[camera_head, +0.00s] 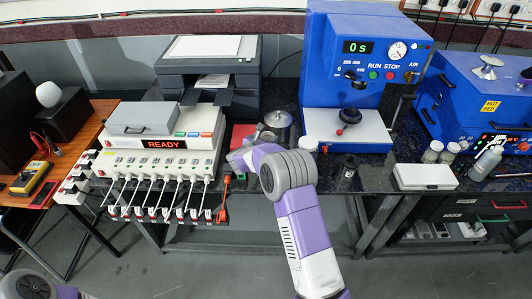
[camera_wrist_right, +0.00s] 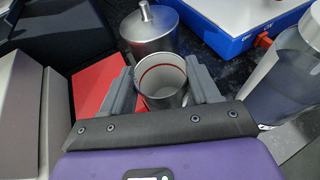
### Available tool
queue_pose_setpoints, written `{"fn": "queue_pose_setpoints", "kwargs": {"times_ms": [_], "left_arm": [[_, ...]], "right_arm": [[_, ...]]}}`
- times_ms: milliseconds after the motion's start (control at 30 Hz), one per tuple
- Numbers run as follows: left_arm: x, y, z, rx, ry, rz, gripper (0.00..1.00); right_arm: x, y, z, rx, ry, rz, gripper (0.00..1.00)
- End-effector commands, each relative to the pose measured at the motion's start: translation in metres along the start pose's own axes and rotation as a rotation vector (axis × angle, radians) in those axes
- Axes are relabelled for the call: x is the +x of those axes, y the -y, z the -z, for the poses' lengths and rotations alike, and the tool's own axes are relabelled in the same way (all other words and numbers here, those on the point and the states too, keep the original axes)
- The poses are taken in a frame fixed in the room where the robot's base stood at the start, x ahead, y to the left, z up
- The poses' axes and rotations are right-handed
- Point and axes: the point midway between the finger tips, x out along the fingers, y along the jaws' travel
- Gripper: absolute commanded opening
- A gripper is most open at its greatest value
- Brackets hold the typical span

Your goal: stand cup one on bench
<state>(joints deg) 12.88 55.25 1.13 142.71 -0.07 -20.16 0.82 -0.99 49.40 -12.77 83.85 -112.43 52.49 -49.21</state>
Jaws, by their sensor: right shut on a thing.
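A small open metal cup (camera_wrist_right: 163,78) with a red ring inside its wall is between the two grey fingers of my right gripper (camera_wrist_right: 161,90) in the right wrist view. The fingers are shut on it from both sides. The cup looks upright, and I see into its mouth; its base is hidden, so I cannot tell whether it touches the dark bench (camera_head: 375,177). In the head view my right forearm and wrist hide most of this area. My left gripper is not in view.
A lidded metal vessel (camera_wrist_right: 150,32) stands just behind the cup. A red block or pad (camera_wrist_right: 92,88) lies to the left, and a clear cylinder (camera_wrist_right: 285,75) stands to the right. The blue press (camera_head: 352,60) and the READY charger unit (camera_head: 165,143) flank the spot.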

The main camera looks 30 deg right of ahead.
Motion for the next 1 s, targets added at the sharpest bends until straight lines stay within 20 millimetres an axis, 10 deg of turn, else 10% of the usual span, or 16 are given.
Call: {"fn": "queue_pose_setpoints", "kwargs": {"times_ms": [800, 833, 1000], "left_arm": [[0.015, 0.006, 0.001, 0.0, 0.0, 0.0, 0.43], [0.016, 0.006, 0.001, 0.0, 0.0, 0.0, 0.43], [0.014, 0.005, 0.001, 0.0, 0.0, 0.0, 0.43]], "right_arm": [[0.018, -0.001, 0.049, 0.003, 0.004, -0.002, 0.18], [0.018, -0.001, 0.05, 0.002, 0.002, -0.002, 0.62], [0.018, 0.0, 0.049, 0.002, 0.002, -0.001, 0.86]]}}
